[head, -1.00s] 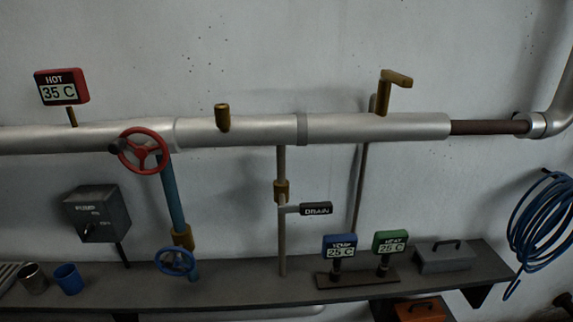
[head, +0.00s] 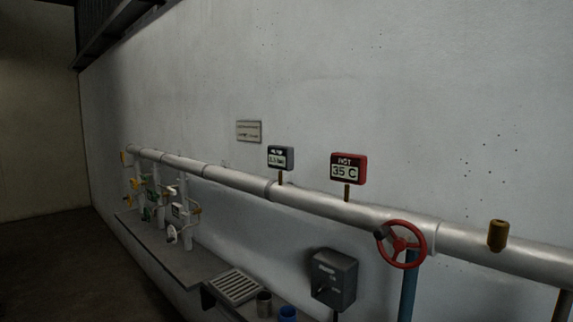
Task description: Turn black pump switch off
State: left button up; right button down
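The black pump switch box (head: 333,279) is mounted on the wall below the large silver pipe, in the lower middle of the head view. It is a dark box with a small pale label on its upper front face. Neither of my grippers shows in the view.
A red valve wheel (head: 402,244) and a red HOT 35 C gauge (head: 347,169) sit on the silver pipe (head: 235,179). Below are a shelf (head: 178,258), a grey grate (head: 237,287), a metal cup (head: 264,304) and a blue cup (head: 288,313). Floor shows at left.

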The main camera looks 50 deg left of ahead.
aim_at(324, 288)
jog(key=u, duration=1.35)
